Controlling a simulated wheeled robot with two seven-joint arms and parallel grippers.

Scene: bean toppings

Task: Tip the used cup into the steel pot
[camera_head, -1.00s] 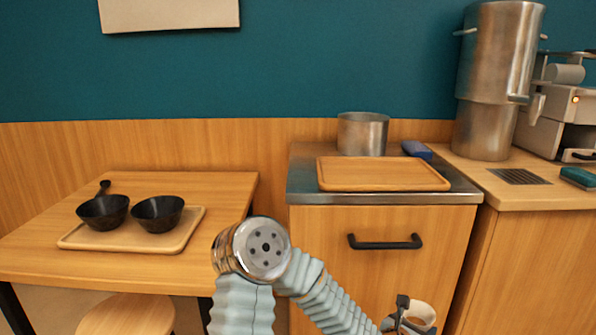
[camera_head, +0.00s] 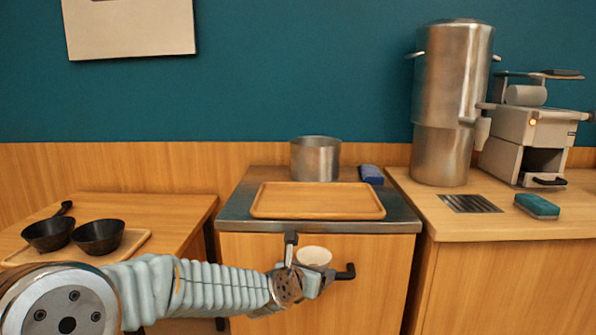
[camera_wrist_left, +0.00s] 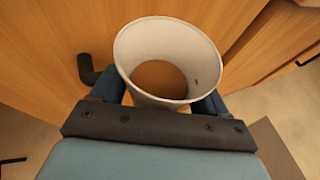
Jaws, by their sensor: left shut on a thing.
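The used cup is white (camera_head: 314,257), with brown at its bottom in the left wrist view (camera_wrist_left: 165,52). My left gripper (camera_head: 302,272) is shut on the cup and holds it upright or nearly so, in front of the cabinet and below the counter top. The steel pot (camera_head: 315,160) stands at the back of the steel-topped counter, behind the wooden tray and above the cup in the head view. Its inside is mostly hidden. My right gripper is not in view.
A wooden tray (camera_head: 318,213) lies on the steel counter (camera_head: 404,216). A blue item (camera_head: 371,174) is right of the pot. The cabinet's black handle (camera_head: 346,272) is close to the cup.

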